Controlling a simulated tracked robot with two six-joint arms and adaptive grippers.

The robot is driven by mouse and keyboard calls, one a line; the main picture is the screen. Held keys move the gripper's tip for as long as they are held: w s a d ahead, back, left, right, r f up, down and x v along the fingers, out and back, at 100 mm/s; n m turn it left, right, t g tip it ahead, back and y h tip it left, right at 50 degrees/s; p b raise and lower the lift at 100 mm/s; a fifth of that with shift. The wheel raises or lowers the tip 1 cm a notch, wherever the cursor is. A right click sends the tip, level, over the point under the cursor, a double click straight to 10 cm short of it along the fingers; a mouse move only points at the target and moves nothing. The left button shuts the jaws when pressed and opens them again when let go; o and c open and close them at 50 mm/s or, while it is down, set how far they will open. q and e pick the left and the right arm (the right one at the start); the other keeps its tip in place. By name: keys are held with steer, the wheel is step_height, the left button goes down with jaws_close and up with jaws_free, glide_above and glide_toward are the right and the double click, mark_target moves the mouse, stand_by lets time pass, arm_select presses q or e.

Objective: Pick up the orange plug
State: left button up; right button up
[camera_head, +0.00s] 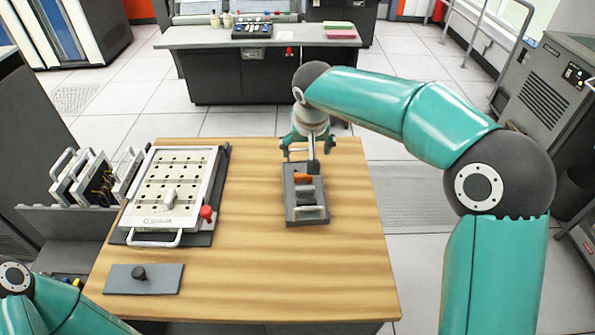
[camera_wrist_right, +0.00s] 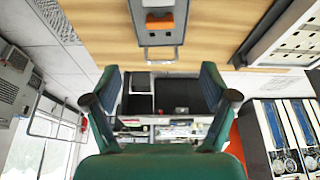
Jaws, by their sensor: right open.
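The orange plug (camera_head: 303,178) sits in a dark grey holder (camera_head: 306,214) on the wooden table, right of the table's middle. In the right wrist view the plug (camera_wrist_right: 160,21) shows at the top, beyond my fingers. My right gripper (camera_head: 309,149) is at the far end of the holder, apart from the plug. In the right wrist view its two fingers (camera_wrist_right: 162,82) are spread wide with nothing between them. Part of my left arm shows at the bottom left; its gripper is out of view.
A white panel with slots (camera_head: 155,210) and a red knob (camera_head: 206,212) lies on the left of the table (camera_head: 270,280). A grey plate with a black knob (camera_head: 145,279) is nearer. A rack of cards (camera_head: 85,182) stands at the left. The table's front right is clear.

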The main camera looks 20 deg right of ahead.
steer(key=p, duration=0.1)
glide_toward(303, 174)
steer(key=x, duration=0.5)
steer(key=shift+a, duration=0.1)
steer(key=p+x, duration=0.1)
steer(key=x, duration=0.3)
steer(key=shift+f+p, duration=0.25)
steer(key=shift+p, duration=0.05)
steer(key=shift+w+f, duration=0.2)
steer(key=shift+f, duration=0.15)
steer(key=c, duration=1)
